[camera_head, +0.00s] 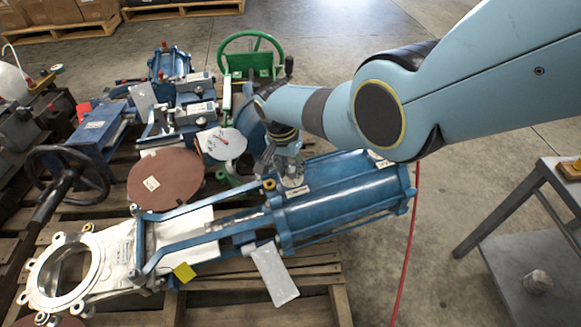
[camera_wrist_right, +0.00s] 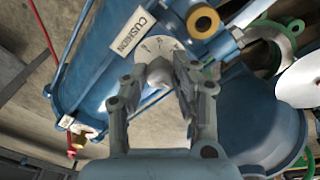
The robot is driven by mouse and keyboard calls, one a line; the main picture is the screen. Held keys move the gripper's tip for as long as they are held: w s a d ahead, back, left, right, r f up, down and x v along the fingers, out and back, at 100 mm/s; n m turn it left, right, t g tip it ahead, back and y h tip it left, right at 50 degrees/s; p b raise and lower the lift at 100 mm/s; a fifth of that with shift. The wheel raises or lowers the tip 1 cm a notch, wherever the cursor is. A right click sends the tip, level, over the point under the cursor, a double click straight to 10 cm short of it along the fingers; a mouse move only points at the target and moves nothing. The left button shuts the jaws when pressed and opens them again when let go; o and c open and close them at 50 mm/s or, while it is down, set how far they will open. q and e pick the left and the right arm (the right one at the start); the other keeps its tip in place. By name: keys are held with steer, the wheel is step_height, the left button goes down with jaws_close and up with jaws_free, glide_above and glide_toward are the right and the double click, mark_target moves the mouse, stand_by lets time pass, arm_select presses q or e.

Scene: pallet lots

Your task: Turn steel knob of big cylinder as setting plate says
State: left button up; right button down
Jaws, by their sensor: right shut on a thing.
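The big cylinder (camera_head: 345,200) is a blue barrel with tie rods, lying on the pallet; it also fills the upper left of the right wrist view (camera_wrist_right: 105,65). My right gripper (camera_head: 288,165) is at the cylinder's near-left end. In the wrist view its fingers (camera_wrist_right: 160,85) are closed around the pale steel knob (camera_wrist_right: 157,73). A pale dial face with dark marks (camera_wrist_right: 150,46) shows behind the knob, beside a label reading CUSHION (camera_wrist_right: 132,34). The knob's pointing direction is hard to tell. A round white plate with a red mark (camera_head: 222,143) lies left of the gripper; its text is unreadable.
A white gate valve with a ring (camera_head: 65,275) extends from the cylinder at lower left. A brown disc (camera_head: 165,180), a black handwheel (camera_head: 68,172) and a green handwheel frame (camera_head: 250,62) crowd the pallet. A grey metal table (camera_head: 535,250) stands right, across open floor.

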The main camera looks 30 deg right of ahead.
steer(key=c, duration=1.1)
jaws_free()
steer(key=shift+o, duration=0.2)
step_height(320, 180, up, 12)
steer(key=a, duration=0.1)
steer(key=shift+a, duration=0.4)
steer(key=shift+f, duration=0.1)
